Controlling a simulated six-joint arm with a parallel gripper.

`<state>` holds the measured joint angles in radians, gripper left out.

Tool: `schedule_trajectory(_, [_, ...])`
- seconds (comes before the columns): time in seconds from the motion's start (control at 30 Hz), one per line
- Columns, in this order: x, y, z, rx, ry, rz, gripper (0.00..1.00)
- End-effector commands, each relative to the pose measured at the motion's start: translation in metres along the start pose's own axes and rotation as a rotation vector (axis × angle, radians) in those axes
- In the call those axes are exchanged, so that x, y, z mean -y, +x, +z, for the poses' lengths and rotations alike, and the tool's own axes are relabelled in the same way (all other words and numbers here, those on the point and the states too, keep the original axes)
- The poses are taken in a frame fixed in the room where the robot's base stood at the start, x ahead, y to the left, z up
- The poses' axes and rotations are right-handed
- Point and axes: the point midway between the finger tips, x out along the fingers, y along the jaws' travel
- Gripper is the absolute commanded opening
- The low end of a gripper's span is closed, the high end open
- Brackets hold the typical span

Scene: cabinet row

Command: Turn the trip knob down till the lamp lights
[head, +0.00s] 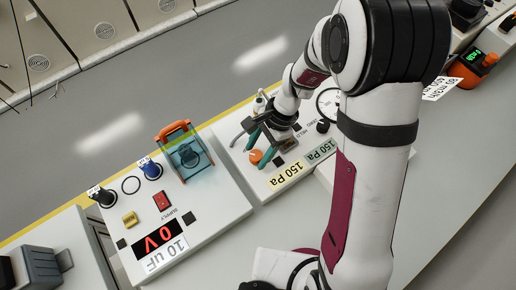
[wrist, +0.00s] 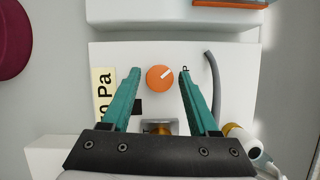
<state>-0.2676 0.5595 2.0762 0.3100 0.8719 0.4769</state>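The orange trip knob (head: 256,156) sits on the white panel (head: 236,150) marked "150 Pa". In the wrist view the knob (wrist: 160,78) is round, with a white pointer line aimed to the upper right. My gripper (wrist: 160,73) has two teal fingers, open, one on each side of the knob with gaps to both. In the head view my gripper (head: 258,148) is right at the knob, partly covering the panel. An amber piece in a grey square housing (wrist: 158,127) lies below the knob, partly hidden by my gripper; I cannot tell whether it is a lit lamp.
A grey hose (wrist: 213,85) curves just right of the right finger. A white unit reading "0 V" (head: 155,241) stands to the left, with a clear blue cover under an orange handle (head: 174,128). A round dial gauge (head: 328,103) is to the right of my gripper.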

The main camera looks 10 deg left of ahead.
Motion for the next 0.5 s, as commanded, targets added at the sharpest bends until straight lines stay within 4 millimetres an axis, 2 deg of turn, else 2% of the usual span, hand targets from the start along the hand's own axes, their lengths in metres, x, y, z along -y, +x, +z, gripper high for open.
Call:
schedule_trajectory(0.03, [0.0001,-0.0001,0.0000,0.000,0.000,0.000,0.49])
schedule_trajectory(0.3, [0.0001,-0.0004,0.0000,0.000,0.000,0.000,0.01])
schedule_trajectory(0.5, [0.0005,-0.0002,0.0002,0.001,-0.042,0.018,0.00])
